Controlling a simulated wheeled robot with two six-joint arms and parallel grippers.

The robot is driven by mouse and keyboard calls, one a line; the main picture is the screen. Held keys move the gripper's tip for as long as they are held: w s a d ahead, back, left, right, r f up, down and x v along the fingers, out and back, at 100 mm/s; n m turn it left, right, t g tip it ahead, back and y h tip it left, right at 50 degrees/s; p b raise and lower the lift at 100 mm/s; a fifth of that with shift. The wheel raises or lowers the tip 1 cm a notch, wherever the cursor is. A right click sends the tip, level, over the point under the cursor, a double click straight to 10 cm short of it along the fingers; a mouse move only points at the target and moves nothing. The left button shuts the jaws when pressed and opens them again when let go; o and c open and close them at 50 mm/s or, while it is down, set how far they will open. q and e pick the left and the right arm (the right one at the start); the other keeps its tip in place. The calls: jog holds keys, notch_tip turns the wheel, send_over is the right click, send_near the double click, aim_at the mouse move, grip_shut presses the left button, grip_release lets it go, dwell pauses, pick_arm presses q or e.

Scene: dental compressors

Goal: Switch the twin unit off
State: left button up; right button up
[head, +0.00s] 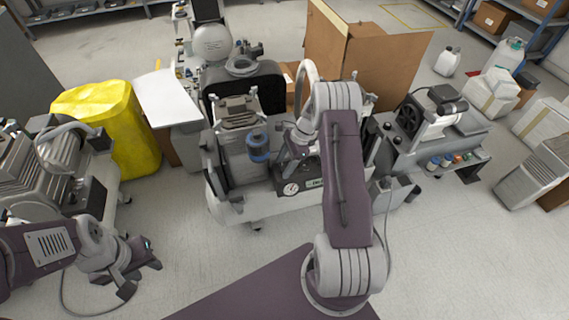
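A large wheeled compressor unit (232,182) stands in the middle of the head view, with a blue filter bowl (258,145) and a round dial gauge (291,188) on its front. I cannot tell for certain that it is the twin unit, and no switch position is readable. My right arm reaches over its right side and hides part of its front. My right gripper (285,163) is at the unit's front, just above the gauge; its fingers are too small to read. My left gripper (142,268) is low at the left, apart from the unit, with fingers spread and nothing between them.
Another compressor (62,160) stands at the left, near a yellow covered bin (118,120). A third machine (425,125) stands on a cart at the right. Cardboard boxes (385,62) stand behind. Floor is clear at the front between the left gripper and the middle unit.

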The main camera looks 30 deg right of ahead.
jog(key=p+v, duration=0.3)
jog(key=v, duration=0.6)
dwell(0.4)
